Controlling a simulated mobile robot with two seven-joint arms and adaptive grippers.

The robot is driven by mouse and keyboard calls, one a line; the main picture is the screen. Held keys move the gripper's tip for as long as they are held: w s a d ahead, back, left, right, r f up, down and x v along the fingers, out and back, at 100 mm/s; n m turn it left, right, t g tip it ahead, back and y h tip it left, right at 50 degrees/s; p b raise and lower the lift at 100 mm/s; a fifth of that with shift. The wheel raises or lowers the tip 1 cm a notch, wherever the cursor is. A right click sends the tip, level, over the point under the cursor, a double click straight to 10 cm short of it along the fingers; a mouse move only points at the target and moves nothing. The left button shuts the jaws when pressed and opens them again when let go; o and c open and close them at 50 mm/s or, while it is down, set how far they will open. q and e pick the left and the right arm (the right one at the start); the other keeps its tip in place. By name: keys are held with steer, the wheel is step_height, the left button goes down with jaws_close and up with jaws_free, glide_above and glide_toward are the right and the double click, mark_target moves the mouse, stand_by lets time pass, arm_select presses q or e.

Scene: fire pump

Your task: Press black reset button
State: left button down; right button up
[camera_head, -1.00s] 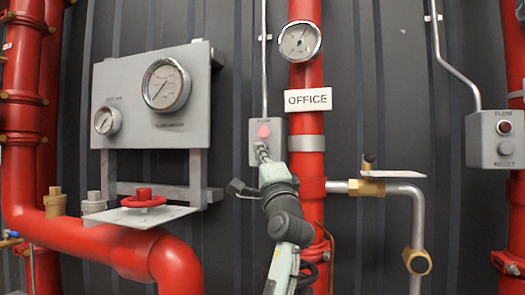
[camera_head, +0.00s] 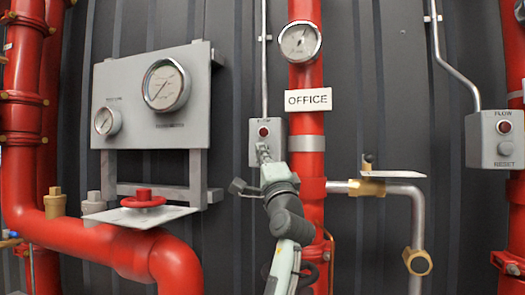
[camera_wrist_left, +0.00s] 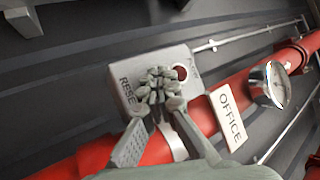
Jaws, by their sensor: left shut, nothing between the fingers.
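The grey control box (camera_head: 254,133) is on the wall beside the red OFFICE pipe, with a dark red FLOW light (camera_head: 264,131) on its upper part. My left gripper (camera_head: 263,152) is shut and empty, its fingertips at the lower part of this box. In the left wrist view the shut fingertips (camera_wrist_left: 160,88) cover the spot between the RESET lettering and the red light (camera_wrist_left: 181,72). The reset button is hidden behind the fingers, and I cannot tell contact from the picture alone. My right gripper is not in view.
A second box (camera_head: 480,137) with a FLOW light and RESET button is at the right. A gauge panel (camera_head: 190,105), a red valve wheel (camera_head: 144,198) and a brass-fitted pipe (camera_head: 372,188) flank my arm. The OFFICE sign (camera_head: 308,99) is above right.

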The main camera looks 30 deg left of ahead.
arm_select(q)
steer(key=shift+s, duration=0.15)
steer(key=shift+s+d+p, duration=0.2)
steer(key=shift+s+p, duration=0.1)
steer(key=shift+s, duration=0.45)
steer(key=shift+s+d+p, duration=0.2)
steer(key=shift+s+p, duration=0.05)
steer(key=shift+s, duration=0.55)
steer(key=shift+s+d+p, duration=0.2)
steer(key=shift+s+p, duration=0.05)
steer(key=shift+s, duration=0.55)
steer(key=shift+s+d+p, duration=0.2)
steer(key=shift+s+p, duration=0.05)
steer(key=shift+s, duration=0.55)
